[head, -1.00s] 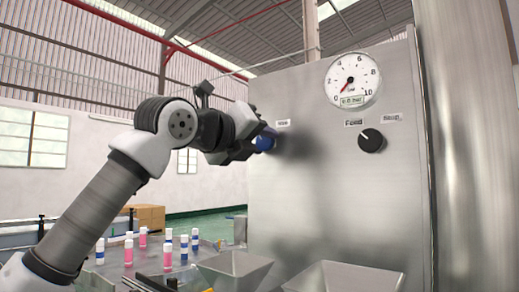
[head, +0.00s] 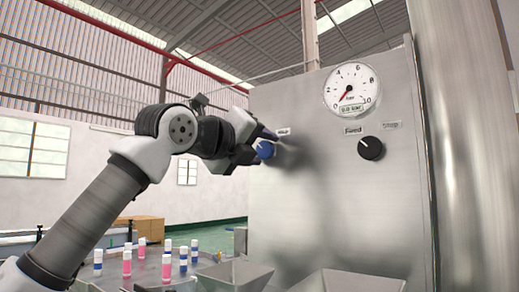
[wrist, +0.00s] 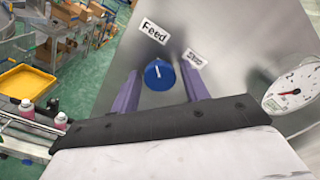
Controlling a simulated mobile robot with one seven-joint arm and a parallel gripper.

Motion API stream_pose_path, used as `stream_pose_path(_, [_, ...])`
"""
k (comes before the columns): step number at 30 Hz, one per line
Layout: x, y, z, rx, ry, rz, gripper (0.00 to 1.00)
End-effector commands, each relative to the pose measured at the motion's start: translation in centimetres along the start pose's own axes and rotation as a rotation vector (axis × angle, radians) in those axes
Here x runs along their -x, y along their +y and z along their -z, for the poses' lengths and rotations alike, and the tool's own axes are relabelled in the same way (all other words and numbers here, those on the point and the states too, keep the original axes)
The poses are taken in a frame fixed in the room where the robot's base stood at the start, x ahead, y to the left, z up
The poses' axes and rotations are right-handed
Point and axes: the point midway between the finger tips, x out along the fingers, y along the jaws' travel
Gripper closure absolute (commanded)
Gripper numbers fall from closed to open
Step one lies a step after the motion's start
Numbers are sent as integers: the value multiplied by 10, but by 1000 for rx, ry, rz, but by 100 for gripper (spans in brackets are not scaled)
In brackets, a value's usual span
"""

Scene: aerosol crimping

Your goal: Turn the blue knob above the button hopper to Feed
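The blue knob (head: 264,149) is on the steel panel, at the left of the panel in the head view. The wrist view shows the knob (wrist: 159,76) face on; its white pointer line points up toward the "Feed" label (wrist: 155,31). The "Stop" label (wrist: 194,59) is to its upper right. My gripper (wrist: 159,72) is open and empty, with one purple finger on each side of the knob and a visible gap to it. In the head view my gripper (head: 262,142) is close to the knob and partly overlaps it.
A black knob (head: 370,148) with its own "Feed" label and a round gauge (head: 350,90) are further right on the panel. Metal hoppers (head: 237,274) project below. Pink and blue bottles (head: 167,268) stand on the table at lower left.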

Motion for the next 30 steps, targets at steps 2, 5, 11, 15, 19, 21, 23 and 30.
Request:
stream_pose_path(2, [0,0,0,-1,1,-1,45])
stream_pose_path(5, [0,0,1,-1,2,-1,45])
stream_pose_path(11, [1,1,1,-2,3,-2,45])
stream_pose_path(15, [14,2,2,-2,2,-1,45])
stream_pose_path(19, [39,4,2,-2,0,-3,45])
stream_pose_path(21, [56,3,3,-1,-1,-3,45])
stream_pose_path(23, [70,3,2,-1,-2,-3,45])
stream_pose_path(30, [118,2,2,-1,1,-2,45])
